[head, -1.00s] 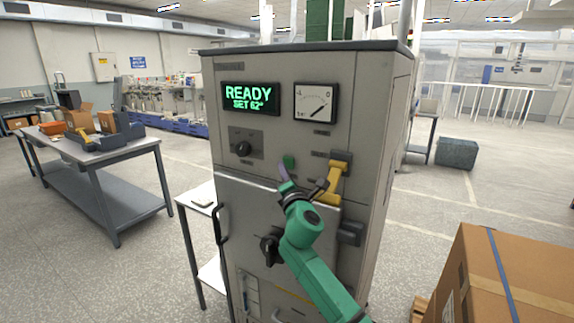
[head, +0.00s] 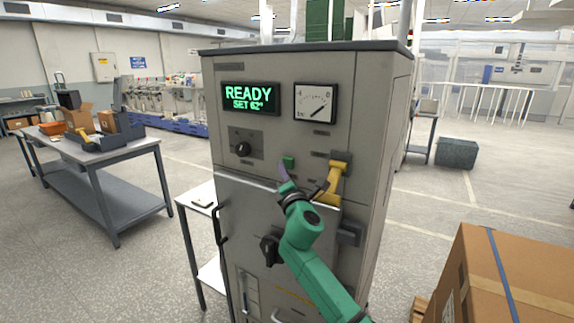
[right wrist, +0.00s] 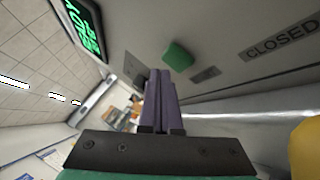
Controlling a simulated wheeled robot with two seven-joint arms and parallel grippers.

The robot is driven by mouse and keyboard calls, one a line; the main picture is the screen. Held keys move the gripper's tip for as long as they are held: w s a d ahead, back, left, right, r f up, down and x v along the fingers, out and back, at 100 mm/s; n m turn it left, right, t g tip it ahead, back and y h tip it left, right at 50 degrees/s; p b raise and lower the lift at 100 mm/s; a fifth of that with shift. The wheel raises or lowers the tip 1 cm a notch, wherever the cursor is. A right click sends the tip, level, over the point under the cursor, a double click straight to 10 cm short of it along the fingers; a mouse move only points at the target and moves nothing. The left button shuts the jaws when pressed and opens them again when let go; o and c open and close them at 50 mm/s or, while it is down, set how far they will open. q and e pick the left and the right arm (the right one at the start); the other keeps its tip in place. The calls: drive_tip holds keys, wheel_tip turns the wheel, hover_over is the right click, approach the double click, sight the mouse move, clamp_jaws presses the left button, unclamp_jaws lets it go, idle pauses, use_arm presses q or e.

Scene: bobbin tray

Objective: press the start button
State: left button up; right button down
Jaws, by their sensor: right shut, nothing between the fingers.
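The green start button (head: 288,162) sits on the grey cabinet front, below the display and to the right of the dark knob. It also shows in the right wrist view (right wrist: 178,57) as a green block standing out from the panel. My right gripper (head: 283,170) is shut and empty, its purple fingers pressed together. In the head view its tips are just below and left of the button. In the right wrist view the fingertips (right wrist: 160,76) point past the button's left side, with a small gap visible. My left gripper is not in view.
The display (head: 250,98) reads READY, SET 62°. A yellow handle (head: 337,180) stands close to the right of my gripper. A black knob (head: 243,149) and a gauge (head: 315,104) are on the panel. A cardboard box (head: 510,275) stands at the lower right.

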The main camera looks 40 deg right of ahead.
idle(0.7)
drive_tip(key=shift+w+d, duration=0.15)
drive_tip(key=shift+d, duration=0.3)
drive_tip(key=shift+d, duration=0.15)
drive_tip(key=shift+w+d+r, duration=0.15)
drive_tip(key=shift+d+r, duration=0.05)
drive_tip(key=shift+d, duration=0.05)
idle(1.2)
drive_tip(key=shift+f, duration=0.1)
drive_tip(key=shift+s+a+f, duration=0.2)
drive_tip(key=shift+s+a, duration=0.2)
